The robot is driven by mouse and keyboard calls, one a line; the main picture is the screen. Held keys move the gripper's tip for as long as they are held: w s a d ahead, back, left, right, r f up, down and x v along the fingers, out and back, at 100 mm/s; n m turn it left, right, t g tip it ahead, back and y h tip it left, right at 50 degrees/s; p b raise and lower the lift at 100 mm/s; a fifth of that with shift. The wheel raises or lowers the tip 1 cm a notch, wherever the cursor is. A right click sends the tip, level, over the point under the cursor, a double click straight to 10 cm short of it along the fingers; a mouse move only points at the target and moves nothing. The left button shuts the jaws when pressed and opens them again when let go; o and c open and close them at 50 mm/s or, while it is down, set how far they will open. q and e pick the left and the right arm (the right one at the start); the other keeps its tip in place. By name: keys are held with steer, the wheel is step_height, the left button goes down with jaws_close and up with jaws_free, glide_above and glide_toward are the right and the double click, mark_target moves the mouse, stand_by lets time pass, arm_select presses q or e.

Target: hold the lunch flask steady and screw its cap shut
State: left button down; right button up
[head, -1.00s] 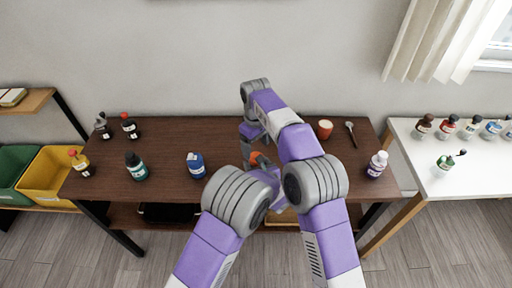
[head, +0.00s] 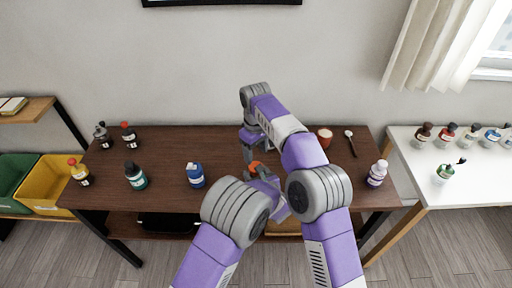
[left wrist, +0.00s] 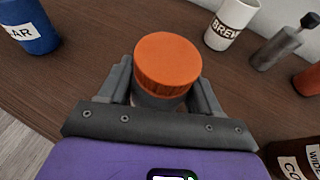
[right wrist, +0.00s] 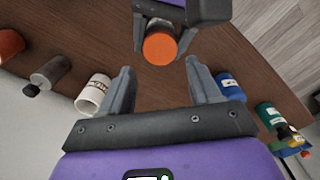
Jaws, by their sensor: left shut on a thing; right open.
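The lunch flask has a round orange cap (left wrist: 167,62) on top. The cap also shows in the head view (head: 256,167) and the right wrist view (right wrist: 160,48). My left gripper (left wrist: 165,92) is shut around the flask's dark body just below the cap. The flask stands upright; its base is hidden. My right gripper (right wrist: 163,88) is open and empty, its fingers apart and pointing toward the cap without touching it. In the head view my arms cover much of both grippers. I cannot tell whether the cap's thread is engaged.
A spoon (head: 351,143) lies at the back right. A white table (head: 475,180) with several bottles stands to the right.

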mark_target(256, 163)
steer(key=shift+f, duration=3.15)
steer(key=c, duration=0.9)
steer(key=m, duration=0.9)
steer(key=shift+m, duration=0.4)
steer(key=o, duration=1.2)
